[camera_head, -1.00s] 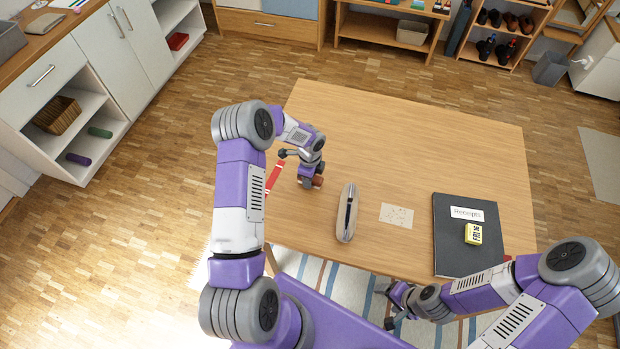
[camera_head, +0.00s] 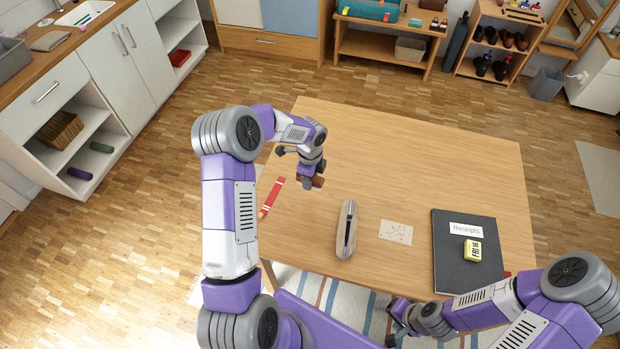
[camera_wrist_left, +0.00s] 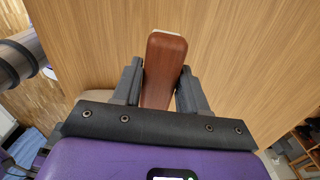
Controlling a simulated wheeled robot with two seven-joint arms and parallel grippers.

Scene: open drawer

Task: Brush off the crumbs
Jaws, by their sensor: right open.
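My left gripper (camera_head: 312,178) is shut on a brown wooden brush (camera_wrist_left: 163,70). In the left wrist view the brush stands between the two fingers, with a pale strip at its far end. In the head view the brush is small and partly hidden by the gripper; it appears held over the left part of the table. The crumbs (camera_head: 397,231) are small brown specks on a pale beige patch near the table's front middle, to the right of and nearer than the brush. My right gripper (camera_head: 393,322) is open and empty by the table's front edge.
A beige pen case (camera_head: 342,245) with a dark pen lies left of the crumbs. A black receipts folder (camera_head: 450,270) with a yellow block (camera_head: 472,250) lies right of them. A red-and-white stick (camera_head: 271,198) lies at the left edge. The table's (camera_head: 440,150) far half is clear.

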